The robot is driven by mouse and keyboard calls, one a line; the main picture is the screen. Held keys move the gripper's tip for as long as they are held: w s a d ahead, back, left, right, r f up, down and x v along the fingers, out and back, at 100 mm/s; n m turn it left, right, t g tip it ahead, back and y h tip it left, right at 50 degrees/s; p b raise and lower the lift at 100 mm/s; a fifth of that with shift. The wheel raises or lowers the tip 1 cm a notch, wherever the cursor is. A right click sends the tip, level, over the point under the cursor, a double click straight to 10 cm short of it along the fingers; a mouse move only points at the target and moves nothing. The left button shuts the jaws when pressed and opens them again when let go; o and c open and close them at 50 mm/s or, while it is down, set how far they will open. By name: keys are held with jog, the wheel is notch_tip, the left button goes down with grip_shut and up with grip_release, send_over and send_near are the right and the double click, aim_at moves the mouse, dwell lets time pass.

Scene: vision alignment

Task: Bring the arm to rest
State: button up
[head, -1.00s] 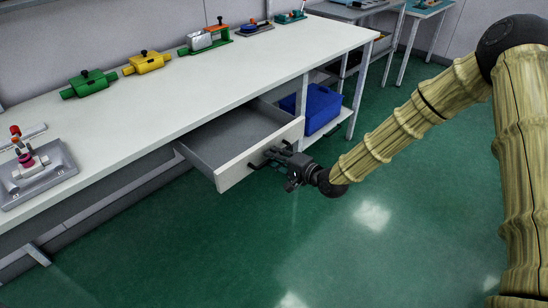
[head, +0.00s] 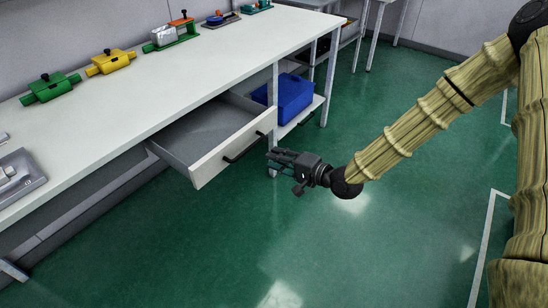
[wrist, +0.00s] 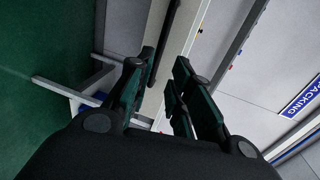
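My gripper (head: 270,158) is in the air to the right of the drawer front, apart from the black drawer handle (head: 243,147). In the wrist view its two fingers (wrist: 164,62) stand apart with nothing held between them. My arm reaches in from the right side of the head view. The drawer (head: 200,168) under the white workbench is pulled out, and what shows of its inside is empty.
The white workbench (head: 150,98) runs along the wall. A blue bin (head: 290,97) sits on a low shelf beside the drawer. Green (head: 50,88) and yellow (head: 110,62) parts stand on the bench. The green floor below and right of my gripper is clear.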

dwell(0.4)
jog(key=s+d+f+n+g+h+p, duration=0.1)
jog(key=s+d+f+n+g+h, duration=0.15)
jog(key=s+f, duration=0.7)
jog(key=s+d+f+n+g+h+p, duration=0.1)
jog(key=s+d+f+g+h, duration=0.15)
jog(key=s+f, duration=0.65)
jog(key=s+d+f+n+g+h, duration=0.1)
jog(key=s+d+f+h, duration=0.1)
jog(key=s, duration=0.5)
jog(key=s+d+f+n+g+h, duration=0.2)
jog(key=s+d+f, duration=0.1)
jog(key=s+d, duration=0.2)
jog(key=s+d+f+n+g+h, duration=0.1)
jog(key=s+d+f+g+h, duration=0.1)
jog(key=s, duration=0.7)
jog(key=shift+d+f+n+h+p, duration=0.35)
jog(key=shift+d+f+p, duration=0.1)
jog(key=shift+d, duration=0.35)
jog(key=shift+a, duration=0.1)
